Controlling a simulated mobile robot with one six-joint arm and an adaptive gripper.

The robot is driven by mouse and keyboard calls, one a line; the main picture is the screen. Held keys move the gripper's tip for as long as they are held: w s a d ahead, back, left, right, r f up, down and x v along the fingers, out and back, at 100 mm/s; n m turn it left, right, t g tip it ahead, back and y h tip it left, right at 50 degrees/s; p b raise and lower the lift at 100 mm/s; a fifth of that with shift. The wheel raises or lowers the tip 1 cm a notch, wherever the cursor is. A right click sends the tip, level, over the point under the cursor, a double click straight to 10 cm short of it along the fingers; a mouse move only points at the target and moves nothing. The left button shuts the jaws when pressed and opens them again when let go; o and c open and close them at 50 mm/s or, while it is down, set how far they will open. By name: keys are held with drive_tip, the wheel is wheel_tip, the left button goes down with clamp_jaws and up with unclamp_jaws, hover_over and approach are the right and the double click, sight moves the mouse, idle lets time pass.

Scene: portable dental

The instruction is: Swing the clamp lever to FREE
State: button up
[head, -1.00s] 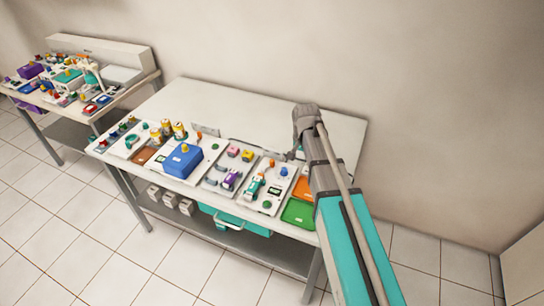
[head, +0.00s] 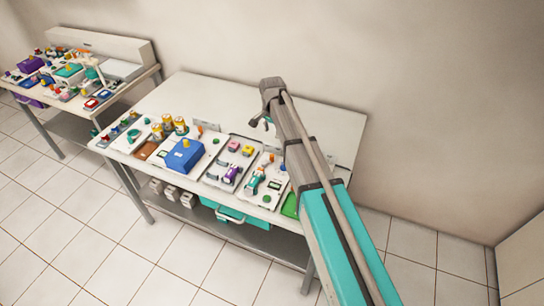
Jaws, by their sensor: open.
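My arm reaches in from the lower right over the near table. My gripper (head: 260,121) is small and dark at its far end, open and empty, above the back of the row of panels. I cannot tell its height above the table. No clamp lever or FREE marking can be made out at this size. A teal and white device (head: 254,184) stands on the right-hand panel, and a purple device (head: 232,174) stands on the panel to its left. My arm hides part of the right-hand panel.
A blue box (head: 184,156) and several yellow-topped cylinders (head: 166,123) stand left of my gripper. A green tray (head: 290,206) is partly behind my arm. The back of the white tabletop (head: 215,95) is clear. A second crowded table (head: 140,85) stands at the far left.

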sight(272, 155)
drive_tip(key=shift+f+b, duration=6.75)
drive_tip(key=shift+f, duration=0.05)
clamp_jaws()
